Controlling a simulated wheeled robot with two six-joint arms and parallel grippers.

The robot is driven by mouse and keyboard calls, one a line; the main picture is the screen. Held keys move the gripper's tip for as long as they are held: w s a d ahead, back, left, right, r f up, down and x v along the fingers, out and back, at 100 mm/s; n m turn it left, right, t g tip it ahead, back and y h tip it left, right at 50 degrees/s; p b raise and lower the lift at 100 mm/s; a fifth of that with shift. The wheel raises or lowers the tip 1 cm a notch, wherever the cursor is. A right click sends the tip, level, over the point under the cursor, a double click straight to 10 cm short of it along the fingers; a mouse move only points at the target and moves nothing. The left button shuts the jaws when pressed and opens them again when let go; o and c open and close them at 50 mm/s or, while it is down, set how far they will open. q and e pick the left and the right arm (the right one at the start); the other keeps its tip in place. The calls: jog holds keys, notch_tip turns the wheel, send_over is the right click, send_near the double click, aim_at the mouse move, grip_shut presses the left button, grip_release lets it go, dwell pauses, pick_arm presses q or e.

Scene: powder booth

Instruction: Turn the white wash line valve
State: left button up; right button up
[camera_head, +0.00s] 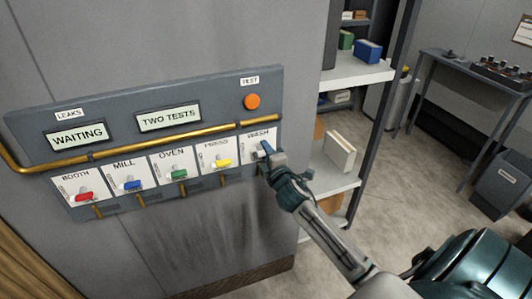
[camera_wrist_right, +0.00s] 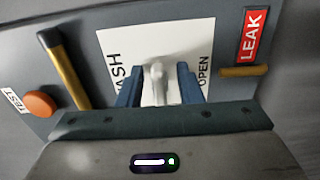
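The wash valve sits on a white plate marked WASH (camera_head: 258,142) at the right end of a grey wall panel (camera_head: 215,105). My right gripper (camera_head: 266,151) is at this plate and hides most of the valve in the head view. In the right wrist view the white valve handle (camera_wrist_right: 158,85) stands between the two blue fingers of my right gripper (camera_wrist_right: 160,85). The fingers are close on both sides; I cannot tell whether they press on it. The plate there (camera_wrist_right: 190,35) reads OPEN on its right side. My left gripper is not in view.
Red (camera_head: 84,197), blue (camera_head: 132,185), green (camera_head: 179,174) and yellow (camera_head: 222,163) valves line up to the left. A brass pipe (camera_head: 190,134) crosses above them. Displays read WAITING (camera_head: 79,137) and TWO TESTS (camera_head: 168,118). An orange TEST button (camera_head: 252,101) is above. A red LEAK sign (camera_wrist_right: 251,36) is near the plate.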

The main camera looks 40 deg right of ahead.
jog(key=b+v, duration=0.3)
jog(key=v, duration=0.7)
jog(key=shift+s, duration=0.4)
